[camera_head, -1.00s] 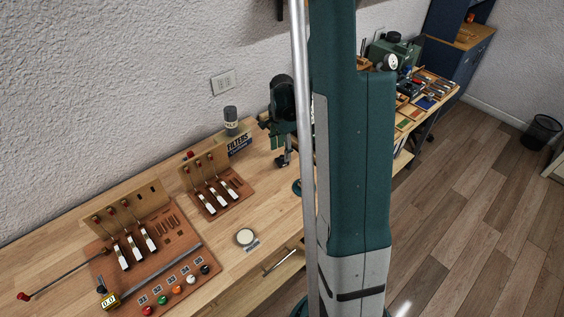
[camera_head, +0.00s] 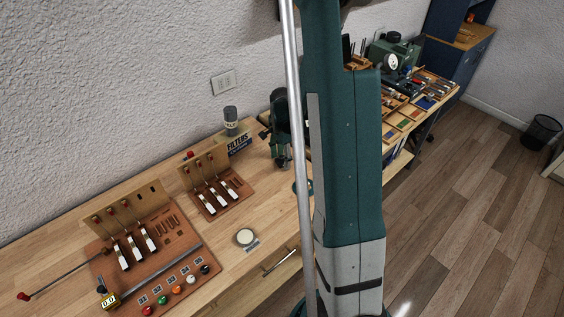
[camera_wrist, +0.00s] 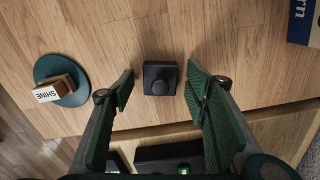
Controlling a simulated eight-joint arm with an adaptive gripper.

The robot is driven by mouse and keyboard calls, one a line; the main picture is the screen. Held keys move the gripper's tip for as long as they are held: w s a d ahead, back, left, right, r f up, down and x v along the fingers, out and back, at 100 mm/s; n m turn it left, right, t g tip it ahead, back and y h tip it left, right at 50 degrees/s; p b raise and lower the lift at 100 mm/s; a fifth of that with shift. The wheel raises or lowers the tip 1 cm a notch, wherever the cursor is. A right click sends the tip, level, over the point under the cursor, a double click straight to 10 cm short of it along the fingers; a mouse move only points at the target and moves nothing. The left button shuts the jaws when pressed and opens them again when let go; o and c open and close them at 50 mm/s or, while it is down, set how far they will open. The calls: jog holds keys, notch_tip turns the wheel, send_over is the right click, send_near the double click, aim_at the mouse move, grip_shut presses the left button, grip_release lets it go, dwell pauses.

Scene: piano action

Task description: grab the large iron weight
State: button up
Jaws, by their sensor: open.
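The iron weight (camera_wrist: 160,88) is a dark square block with a round knob on top. In the wrist view it stands upright on the wooden bench top near the front edge. My gripper (camera_wrist: 158,84) is open, with its green-padded fingers on either side of the weight in the picture. Gaps of bare wood show between the weight and both fingertips. I cannot tell how high the fingertips are above the bench. In the head view I cannot make out the weight.
In the wrist view, a round green pad (camera_wrist: 68,98) with a block marked SHINE (camera_wrist: 50,93) lies left, and a dark blue box (camera_wrist: 302,25) stands top right.

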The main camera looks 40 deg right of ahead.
aim_at(282, 156)
jog(key=shift+c, duration=0.3)
jog(key=c, duration=1.1)
jog(key=shift+r, duration=0.2)
jog(key=shift+r, duration=4.8)
